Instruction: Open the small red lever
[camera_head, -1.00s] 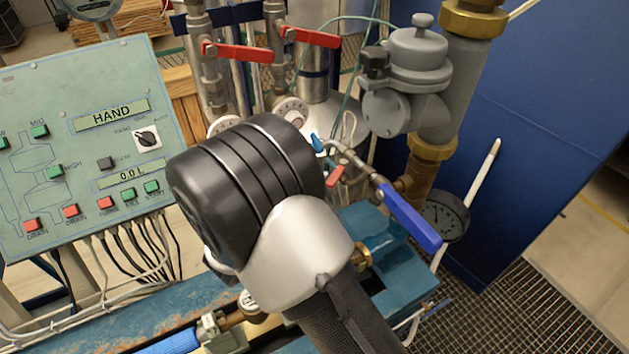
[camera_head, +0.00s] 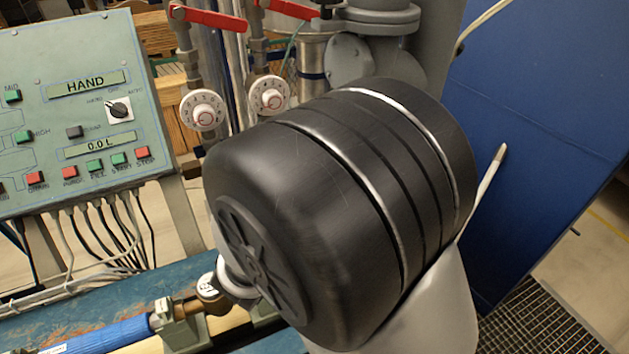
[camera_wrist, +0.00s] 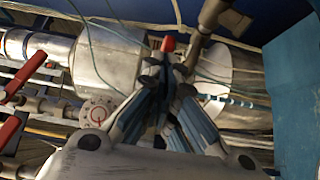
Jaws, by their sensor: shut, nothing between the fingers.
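The small red lever (camera_wrist: 168,44) shows in the wrist view as a short red tip just beyond my fingertips, near a grey pipe fitting. My gripper (camera_wrist: 166,72) is shut and empty, its fingers converging close below the red tip. I cannot tell whether they touch it. In the head view, my dark arm joint covers the area of the small lever and my gripper, so neither shows there.
Two larger red levers (camera_head: 208,18) (camera_head: 290,9) sit on pipes above white dials (camera_head: 203,110) (camera_head: 270,95). A green control panel (camera_head: 60,120) stands left. A blue cabinet wall (camera_head: 545,120) stands right. A metal cylinder (camera_wrist: 105,60) lies close to my gripper.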

